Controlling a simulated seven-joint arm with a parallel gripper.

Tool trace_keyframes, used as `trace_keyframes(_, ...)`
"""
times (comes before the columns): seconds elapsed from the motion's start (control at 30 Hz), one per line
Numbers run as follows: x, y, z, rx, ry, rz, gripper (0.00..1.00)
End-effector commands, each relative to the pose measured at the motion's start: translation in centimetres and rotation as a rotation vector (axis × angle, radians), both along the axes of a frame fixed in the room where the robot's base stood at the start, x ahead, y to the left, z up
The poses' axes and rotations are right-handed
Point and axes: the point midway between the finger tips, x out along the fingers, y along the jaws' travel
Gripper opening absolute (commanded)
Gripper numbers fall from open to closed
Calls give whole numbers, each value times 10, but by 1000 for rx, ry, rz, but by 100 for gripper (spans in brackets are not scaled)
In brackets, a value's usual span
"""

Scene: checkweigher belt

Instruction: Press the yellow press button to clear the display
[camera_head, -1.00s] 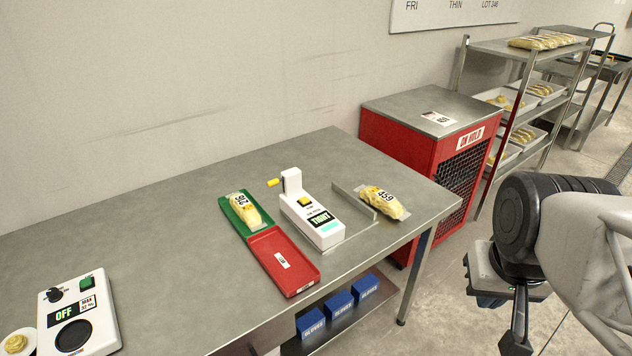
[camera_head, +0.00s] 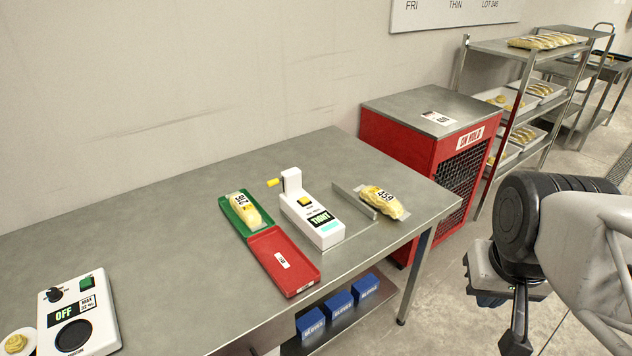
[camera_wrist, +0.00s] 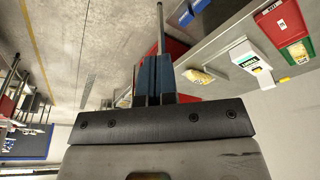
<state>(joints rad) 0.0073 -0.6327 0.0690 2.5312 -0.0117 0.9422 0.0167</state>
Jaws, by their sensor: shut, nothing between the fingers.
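The yellow press button (camera_head: 304,202) sits on top of a white checking unit (camera_head: 327,234) on the steel bench. The unit's display (camera_head: 321,218) shows dark text that looks like "TIGHT", with a cyan strip below it. A separate yellow knob (camera_head: 273,183) sticks out at the left of the unit's upright post. In the wrist view the unit (camera_wrist: 247,55) is at the upper right, but I cannot make out the button clearly. My gripper (camera_wrist: 154,62) is shut and empty, with blue fingers together. It is off the bench's right front side, well apart from the unit.
A green tray (camera_head: 226,204) holding a wrapped pack (camera_head: 243,209) and a red tray (camera_head: 284,262) lie left of the unit. Another pack (camera_head: 380,201) lies right, beside a low metal guide (camera_head: 354,201). A red cabinet (camera_head: 400,140) stands behind the bench. Another device (camera_head: 76,318) is far left.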

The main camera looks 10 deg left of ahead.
Motion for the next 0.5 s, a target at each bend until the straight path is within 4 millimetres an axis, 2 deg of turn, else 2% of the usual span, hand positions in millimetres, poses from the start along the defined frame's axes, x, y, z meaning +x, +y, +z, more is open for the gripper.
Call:
trace_keyframes(0.27, 15, 2, 4, -34, 10, 47, 0)
trace_keyframes(0.5, 51, 8, 11, -111, 30, 156, 0)
